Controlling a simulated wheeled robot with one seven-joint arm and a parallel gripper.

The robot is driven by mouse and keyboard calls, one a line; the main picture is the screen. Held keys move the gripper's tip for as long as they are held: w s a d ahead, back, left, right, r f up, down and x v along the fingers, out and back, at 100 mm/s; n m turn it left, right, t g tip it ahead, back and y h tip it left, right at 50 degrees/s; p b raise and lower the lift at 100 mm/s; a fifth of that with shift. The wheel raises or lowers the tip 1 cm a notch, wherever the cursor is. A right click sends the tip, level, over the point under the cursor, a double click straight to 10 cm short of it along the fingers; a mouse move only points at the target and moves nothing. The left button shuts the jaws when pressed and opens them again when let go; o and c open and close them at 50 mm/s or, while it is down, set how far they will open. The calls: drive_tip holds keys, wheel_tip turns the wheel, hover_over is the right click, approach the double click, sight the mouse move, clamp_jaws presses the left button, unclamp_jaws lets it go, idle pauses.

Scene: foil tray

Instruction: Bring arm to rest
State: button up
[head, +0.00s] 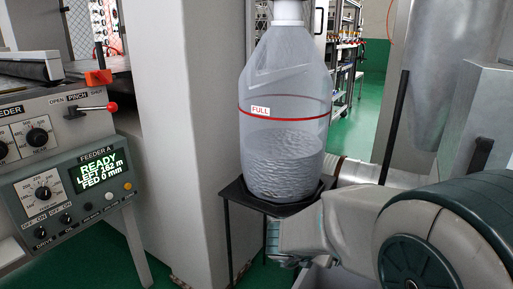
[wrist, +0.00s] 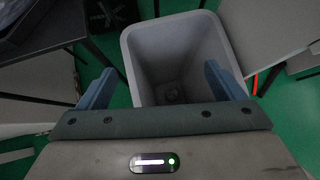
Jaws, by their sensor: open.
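My gripper (wrist: 160,88) shows in the wrist view with its two blue fingers spread wide apart and nothing between them. It is open and points down toward an open grey bin (wrist: 184,30), whose inside looks empty apart from a small dark mark at the bottom. In the head view my arm reaches in from the right, low in the picture. Its far end is near the small black stand, and the fingers there are hard to make out.
A clear jug (head: 285,130) marked FULL, partly filled, stands on a black stand (head: 236,192) close beside my arm. A feeder panel (head: 75,185) reading READY is at the left. A white column (head: 180,130) rises behind. Green floor (wrist: 292,110) shows around the bin.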

drive_tip(key=a+r+n+t+y+p, duration=0.1)
drive_tip(key=a+r+n+y+p, duration=0.25)
drive_tip(key=r+n, duration=0.4)
drive_tip(key=a+r+n+t+y+p, duration=0.25)
drive_tip(key=r+n+p, duration=0.25)
drive_tip(key=r+n, duration=0.3)
drive_tip(key=a+r+n+t+y+p, duration=0.1)
drive_tip(key=a+r+n+y+p, duration=0.3)
drive_tip(key=r+n, duration=0.4)
drive_tip(key=s+d+r+n+g+h+p, duration=0.1)
drive_tip(key=s+d+r+n+g+p, duration=0.2)
drive_tip(key=s+n+p, duration=0.3)
drive_tip(key=s+d+r+n+g+h+p, duration=0.2)
drive_tip(key=s+n+g+p, duration=0.3)
drive_tip(key=s+n, duration=0.6)
drive_tip(key=d+r+n+p, duration=0.1)
drive_tip(key=n, duration=0.3)
drive_tip(key=shift+d+r, duration=0.15)
drive_tip(key=shift+d, duration=0.25)
